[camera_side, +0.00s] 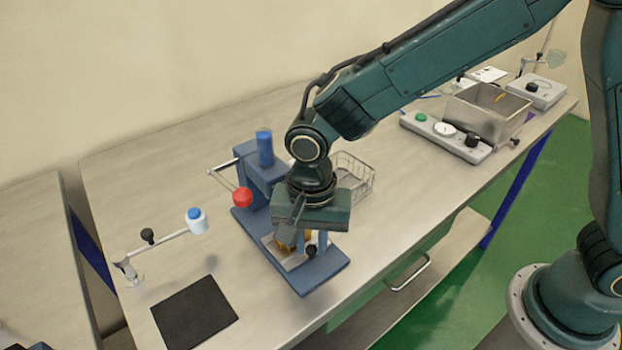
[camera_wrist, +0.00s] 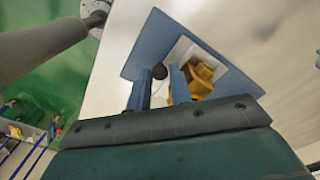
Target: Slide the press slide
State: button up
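The blue press (camera_side: 265,172) stands on the bench with a red ball (camera_side: 242,198) on its lever. Its slide, a pale plate (camera_side: 290,260) carrying a yellow-orange block (camera_wrist: 200,80), lies on the blue base (camera_side: 318,272). The slide's black knob (camera_side: 311,251) is at the front; it also shows in the wrist view (camera_wrist: 159,71). My gripper (camera_side: 312,240) is low over the base. In the wrist view its two blue fingers (camera_wrist: 160,82) are parted, with the knob between or just beyond their tips. Whether they touch the knob cannot be told. My gripper body partly hides the slide.
A wire basket (camera_side: 355,180) stands just behind my gripper. A black mat (camera_side: 194,312) lies front left. A metal bin (camera_side: 484,115) and control box (camera_side: 445,138) stand far right.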

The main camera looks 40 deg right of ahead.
jog(key=shift+r, duration=0.1)
dwell(0.3)
notch_tip(320, 180, up, 14)
jog(key=shift+f, duration=0.15)
dwell(0.5)
jog(key=o, duration=0.3)
jog(key=s+a+f+n+t+h, duration=0.1)
jog(key=s+a+n+t, duration=0.1)
jog(key=s+n+t, duration=0.2)
jog(key=shift+s+a+n+h, duration=0.15)
jog(key=shift+s+n+h, duration=0.2)
jog(key=shift+s, duration=0.45)
jog(key=shift+f, duration=0.15)
jog(key=x, duration=1.3)
jog(key=shift+w+f, duration=0.2)
jog(key=shift+w, duration=0.05)
